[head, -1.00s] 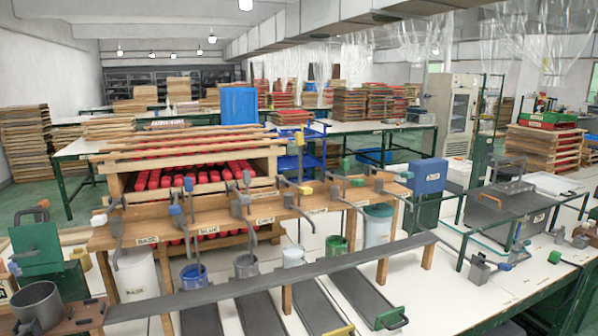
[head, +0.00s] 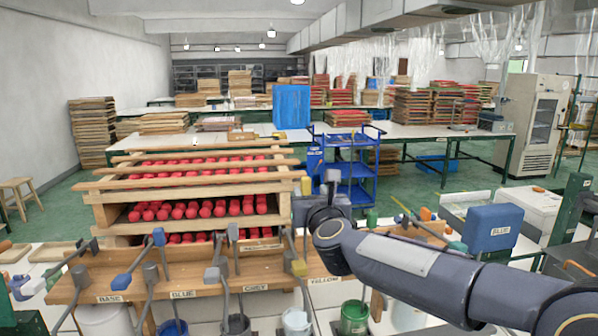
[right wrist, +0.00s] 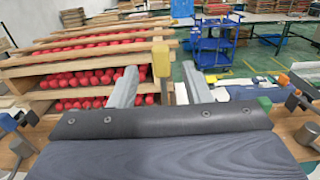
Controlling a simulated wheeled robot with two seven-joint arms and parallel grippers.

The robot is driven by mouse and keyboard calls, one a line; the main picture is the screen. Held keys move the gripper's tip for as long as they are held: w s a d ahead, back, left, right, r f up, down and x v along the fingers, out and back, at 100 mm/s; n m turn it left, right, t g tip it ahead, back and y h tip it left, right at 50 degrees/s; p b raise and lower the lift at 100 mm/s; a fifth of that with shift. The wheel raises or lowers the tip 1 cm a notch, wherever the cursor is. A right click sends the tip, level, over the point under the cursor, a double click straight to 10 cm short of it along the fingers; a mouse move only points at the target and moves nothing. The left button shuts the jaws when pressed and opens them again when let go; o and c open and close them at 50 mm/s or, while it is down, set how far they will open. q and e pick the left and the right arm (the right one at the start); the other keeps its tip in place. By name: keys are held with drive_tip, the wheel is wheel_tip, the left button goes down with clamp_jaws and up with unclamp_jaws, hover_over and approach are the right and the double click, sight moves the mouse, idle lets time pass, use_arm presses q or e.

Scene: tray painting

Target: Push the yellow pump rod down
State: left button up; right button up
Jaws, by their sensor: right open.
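The yellow block of the pump rod (right wrist: 161,60) stands upright in the right wrist view, in the gap between my right gripper's two fingertips (right wrist: 158,86). A tan shaft shows below the block. The fingers are apart, with a gap visible on each side of it; I cannot tell how far beyond the tips it is. In the head view a yellow block (head: 306,186) shows just left of my right gripper (head: 322,190), whose wrist hides part of the pump bench. My left gripper is not in view.
A rack of red rollers (head: 190,208) stands behind. A blue box (head: 490,228) sits right of my arm. A blue cart (head: 348,170) stands farther back.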

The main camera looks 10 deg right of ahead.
sight(307, 185)
drive_tip(key=shift+w+r, duration=0.1)
drive_tip(key=shift+w, duration=0.4)
drive_tip(key=w+p, duration=0.2)
drive_tip(key=w, duration=0.4)
drive_tip(key=shift+w+p, duration=0.2)
drive_tip(key=shift+p, duration=0.15)
drive_tip(key=shift+d, duration=0.1)
clamp_jaws()
drive_tip(key=shift+f, duration=0.2)
